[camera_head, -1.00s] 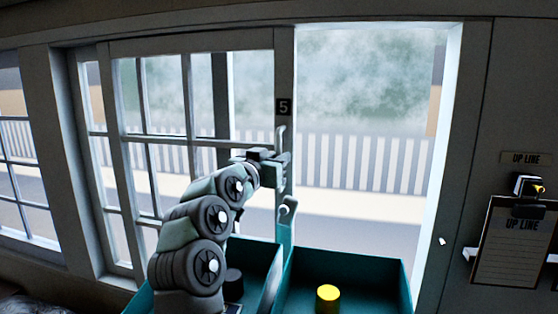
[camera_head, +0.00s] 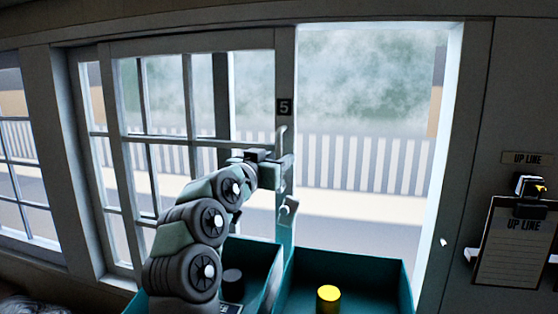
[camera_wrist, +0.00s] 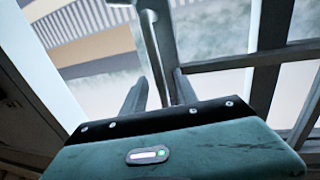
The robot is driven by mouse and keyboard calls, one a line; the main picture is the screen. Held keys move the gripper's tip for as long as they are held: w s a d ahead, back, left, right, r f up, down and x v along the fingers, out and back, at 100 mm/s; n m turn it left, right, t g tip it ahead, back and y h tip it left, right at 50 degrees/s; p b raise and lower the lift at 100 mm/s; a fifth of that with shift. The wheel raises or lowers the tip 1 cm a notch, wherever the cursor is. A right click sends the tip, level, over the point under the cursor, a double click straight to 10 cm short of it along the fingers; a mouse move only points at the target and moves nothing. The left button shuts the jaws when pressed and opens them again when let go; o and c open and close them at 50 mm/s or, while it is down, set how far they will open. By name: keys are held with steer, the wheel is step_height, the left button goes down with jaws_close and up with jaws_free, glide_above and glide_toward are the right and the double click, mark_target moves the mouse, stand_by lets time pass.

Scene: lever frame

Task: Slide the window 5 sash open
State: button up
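The window 5 sash (camera_head: 198,140) is a dark-framed, barred pane, and its right stile carries a "5" plate (camera_head: 284,107). To the right of the stile is a wide span with no bars. A pale upright handle (camera_head: 282,134) stands on the stile below the plate, and it also shows in the wrist view (camera_wrist: 154,42). My gripper (camera_head: 282,172) is at this handle. In the wrist view my gripper's fingers (camera_wrist: 160,88) are apart, one on each side of the handle, with gaps visible. The arm hides part of the sash's lower panes.
Below the window are teal bins (camera_head: 350,262). A yellow cylinder (camera_head: 328,299) stands in the right one and a dark cylinder (camera_head: 232,283) in the left. A clipboard (camera_head: 508,245) hangs at right.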

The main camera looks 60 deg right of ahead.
steer(key=s+a+b, duration=0.1)
steer(key=a+b, duration=0.1)
steer(key=a, duration=0.7)
steer(key=shift+a, duration=0.35)
